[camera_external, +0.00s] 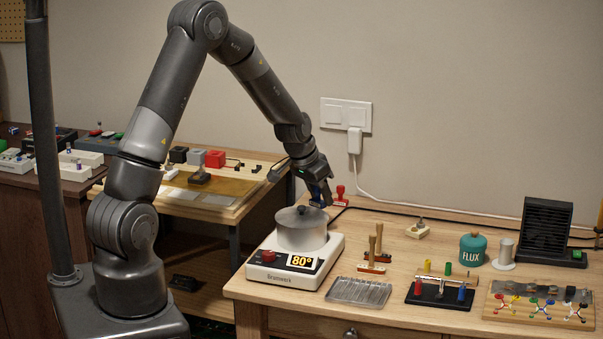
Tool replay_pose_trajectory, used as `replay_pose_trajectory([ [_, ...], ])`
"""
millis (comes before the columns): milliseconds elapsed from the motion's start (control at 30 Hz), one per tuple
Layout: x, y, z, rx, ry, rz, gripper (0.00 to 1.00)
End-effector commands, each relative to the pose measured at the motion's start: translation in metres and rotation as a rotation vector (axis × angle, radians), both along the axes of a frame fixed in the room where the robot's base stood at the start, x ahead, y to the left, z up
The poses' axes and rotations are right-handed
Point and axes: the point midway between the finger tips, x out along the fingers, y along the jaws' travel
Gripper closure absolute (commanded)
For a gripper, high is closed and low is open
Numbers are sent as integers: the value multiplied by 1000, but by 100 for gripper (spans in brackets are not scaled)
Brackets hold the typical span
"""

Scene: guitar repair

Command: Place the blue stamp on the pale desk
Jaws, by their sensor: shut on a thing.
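My gripper (318,183) is above the back left of the pale desk (290,303), behind the pot. It is shut on the blue stamp (323,197), which is small and partly hidden by the fingers. The pot in front hides what lies below, so I cannot tell whether the stamp touches the desk. A red stamp (340,194) stands just to the right of it.
Wooden-handled tools (375,245), a metal tray (358,291), a flux bottle (472,249) and a black fan unit (545,228) occupy the desk. Bare wood shows between them.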

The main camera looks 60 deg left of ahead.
Motion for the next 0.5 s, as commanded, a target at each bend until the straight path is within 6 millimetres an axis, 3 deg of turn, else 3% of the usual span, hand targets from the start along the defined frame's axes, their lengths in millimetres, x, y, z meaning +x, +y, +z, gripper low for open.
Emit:
replay_pose_trajectory([
  [100, 2, 27, -17, -1, 1, 5, 84],
  [200, 3, 42, -26, -1, 0, 3, 84],
  [500, 5, 53, -43, -1, 2, 0, 84],
])
